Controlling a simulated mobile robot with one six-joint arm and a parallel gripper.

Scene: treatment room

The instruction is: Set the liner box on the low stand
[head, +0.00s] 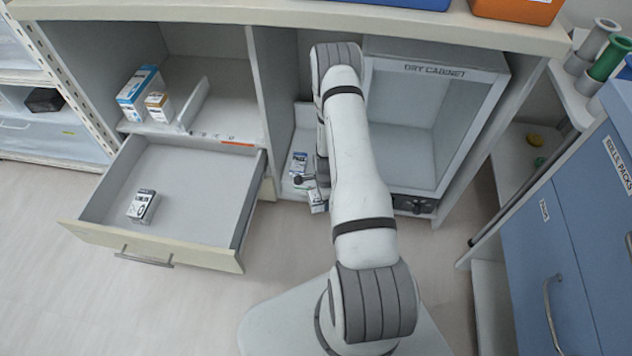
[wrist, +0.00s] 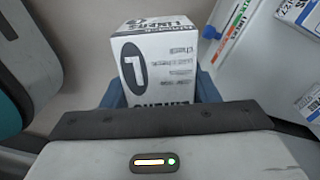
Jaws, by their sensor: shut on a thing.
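The liner box (wrist: 160,70), white with black print and a dark oval, is between the blue fingers of my gripper (wrist: 160,88) in the wrist view. My gripper is shut on it. In the head view my gripper (head: 306,181) is low in the bay left of the dry cabinet, partly hidden by my arm. A small white box (head: 318,201) shows just below it and seems to be the held one. A pale low surface (head: 287,186) lies in that bay; I cannot tell whether it is the low stand. In the wrist view a white surface (wrist: 250,75) lies right of the box.
Another small box (head: 299,162) stands in the bay close to my gripper. The dry cabinet (head: 440,69) is immediately right. An open drawer (head: 195,200) at left holds a box (head: 142,206). Two boxes (head: 140,90) (head: 158,106) stand on the shelf above. Open floor lies in front.

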